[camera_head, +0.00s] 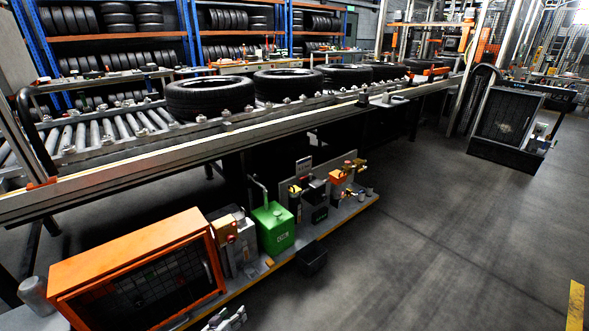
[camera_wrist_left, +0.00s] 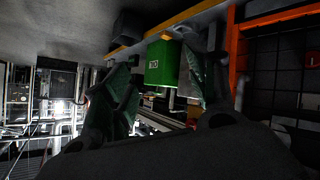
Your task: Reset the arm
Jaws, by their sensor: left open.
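My left gripper (camera_head: 226,319) shows only in part at the bottom edge of the head view, in front of the low shelf and clear of the conveyor. In the left wrist view its two fingers (camera_wrist_left: 158,84) stand apart, with nothing held between them. A green canister (camera_wrist_left: 162,63) shows beyond the fingers, in the background. The same green canister (camera_head: 273,228) stands on the low shelf in the head view. My right gripper is in neither view.
Tyres (camera_head: 210,96) lie in a row on the roller conveyor (camera_head: 95,135). An orange-framed cabinet (camera_head: 140,272) stands at the lower left, with a low shelf (camera_head: 340,210) of equipment beside it. A small black bin (camera_head: 312,258) sits at the shelf's front.

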